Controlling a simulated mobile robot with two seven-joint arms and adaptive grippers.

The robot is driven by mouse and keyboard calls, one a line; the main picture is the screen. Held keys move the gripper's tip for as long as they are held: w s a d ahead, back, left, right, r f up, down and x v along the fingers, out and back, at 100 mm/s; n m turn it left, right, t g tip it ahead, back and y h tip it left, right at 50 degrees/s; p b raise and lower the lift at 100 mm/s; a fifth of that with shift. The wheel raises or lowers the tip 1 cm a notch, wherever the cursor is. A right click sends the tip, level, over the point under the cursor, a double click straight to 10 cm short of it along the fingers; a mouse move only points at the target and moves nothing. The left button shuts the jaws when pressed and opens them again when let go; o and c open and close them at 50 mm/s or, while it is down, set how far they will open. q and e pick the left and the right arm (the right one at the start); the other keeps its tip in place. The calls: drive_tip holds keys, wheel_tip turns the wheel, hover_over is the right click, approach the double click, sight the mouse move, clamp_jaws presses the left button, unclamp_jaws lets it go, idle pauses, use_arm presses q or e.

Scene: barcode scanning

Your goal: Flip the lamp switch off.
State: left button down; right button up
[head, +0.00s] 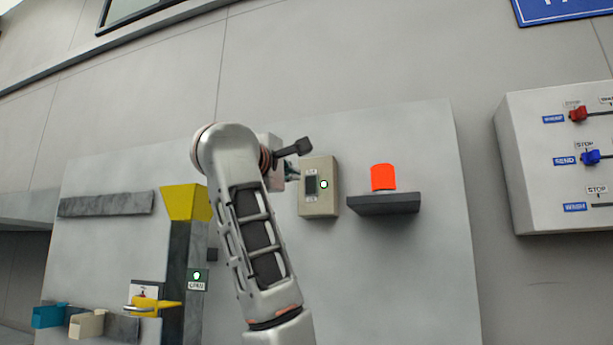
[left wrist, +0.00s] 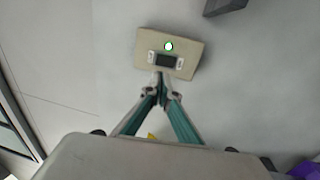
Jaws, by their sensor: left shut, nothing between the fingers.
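The lamp switch is a beige wall box (head: 319,202) with a dark rocker and a small pale round light. In the left wrist view the box (left wrist: 190,50) shows its dark rocker (left wrist: 166,60) facing me. The lamp is a bright orange-red cylinder (head: 383,177) on a dark shelf, and looks lit. My left gripper (head: 292,170) is beside the box's left side, mostly hidden behind my wrist. In the left wrist view its teal fingers (left wrist: 161,80) are shut and empty, tips at the rocker's near edge. I cannot tell whether they touch it. My right gripper is out of view.
A dark shelf (head: 384,205) juts out right of the switch. A control box (head: 550,215) with red and blue levers is farther right. A yellow funnel (head: 186,201) and small bins (head: 48,316) are at left.

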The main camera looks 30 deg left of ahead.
use_arm(q)
drive_tip(key=p, duration=0.2)
approach(310, 180)
drive_tip(key=w, duration=0.4)
drive_tip(key=shift+w+a+r+p, duration=0.45)
drive_tip(key=shift+w+a+p, duration=0.25)
drive_tip(key=shift+w, duration=0.6)
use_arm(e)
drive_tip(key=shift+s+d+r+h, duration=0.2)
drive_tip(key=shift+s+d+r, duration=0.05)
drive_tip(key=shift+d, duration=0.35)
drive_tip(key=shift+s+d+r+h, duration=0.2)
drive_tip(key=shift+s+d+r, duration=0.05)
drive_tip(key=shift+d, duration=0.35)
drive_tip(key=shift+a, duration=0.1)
use_arm(q)
drive_tip(key=shift+s, duration=0.1)
